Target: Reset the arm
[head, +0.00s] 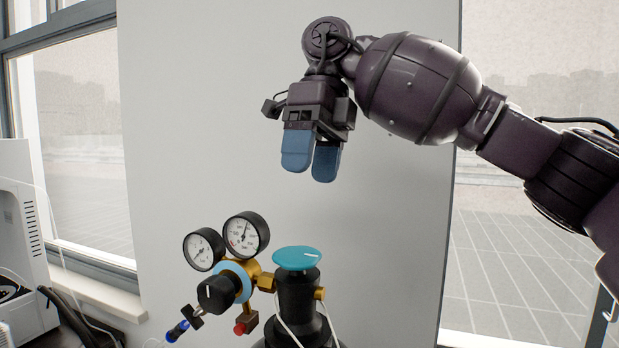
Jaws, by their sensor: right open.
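My right arm comes in from the right edge of the head view and reaches to the upper middle. My right gripper (311,163) hangs from it with its two blue fingertips pointing down. The fingers are a little apart and nothing is between them. The gripper is in the air above the gas regulator and valve, clear of both. My left gripper is not in view.
A gas regulator with two round gauges (245,234) and a black knob (216,293) stands below. Beside it is a valve with a turquoise handwheel (297,257). A white machine (22,240) stands at the left edge. A pale wall panel and windows are behind.

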